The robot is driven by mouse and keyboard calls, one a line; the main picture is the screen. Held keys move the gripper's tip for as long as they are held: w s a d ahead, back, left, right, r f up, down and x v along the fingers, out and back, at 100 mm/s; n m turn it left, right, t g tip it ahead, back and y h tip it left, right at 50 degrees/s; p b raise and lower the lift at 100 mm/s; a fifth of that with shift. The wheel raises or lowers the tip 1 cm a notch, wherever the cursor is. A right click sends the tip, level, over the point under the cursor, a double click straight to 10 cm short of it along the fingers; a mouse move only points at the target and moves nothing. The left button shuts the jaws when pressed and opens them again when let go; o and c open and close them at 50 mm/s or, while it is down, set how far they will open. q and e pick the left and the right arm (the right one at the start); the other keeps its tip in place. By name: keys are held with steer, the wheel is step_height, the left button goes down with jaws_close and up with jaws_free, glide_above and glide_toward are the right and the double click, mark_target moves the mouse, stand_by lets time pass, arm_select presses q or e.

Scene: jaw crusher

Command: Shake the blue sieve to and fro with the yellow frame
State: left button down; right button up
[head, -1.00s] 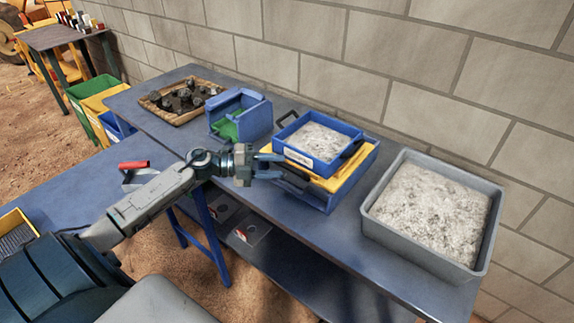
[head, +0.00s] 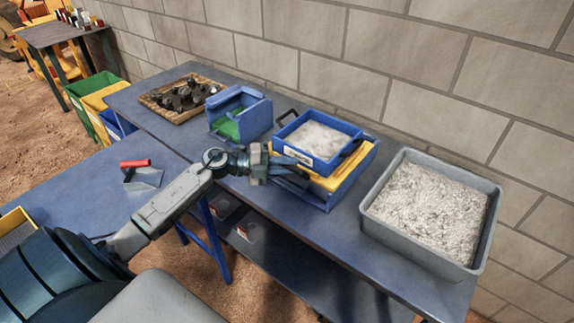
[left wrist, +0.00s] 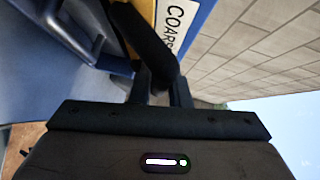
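The blue sieve (head: 292,153), a square tray full of pale grit, sits on the yellow frame (head: 347,172) above a blue bin (head: 345,190). Black handles stick out at its sides. My left gripper (head: 303,169) is at the near-left side, its fingers on either side of a black handle. In the left wrist view this handle (left wrist: 148,40) runs down between the two fingers (left wrist: 160,90), beside yellow and a white label with "COARS" on it. Whether the fingers press on it is not clear. My right gripper is out of view.
A grey tub of grit (head: 425,265) stands on the right of the bench. A blue bin with green inside (head: 255,110) and a wooden tray of dark rocks (head: 150,104) are to the left. A block wall (head: 430,80) runs behind. A red-handled tool (head: 140,175) lies on the left table.

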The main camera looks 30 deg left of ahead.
mark_target(298, 155)
arm_select(q)
steer(key=shift+w, duration=0.1)
steer(key=w, duration=0.2)
steer(key=w+b, duration=0.1)
steer(key=w, duration=0.1)
steer(key=shift+w+d, duration=0.2)
steer(key=shift+w, duration=0.4)
steer(key=c, duration=1.4)
jaws_free()
steer(key=shift+o, duration=0.2)
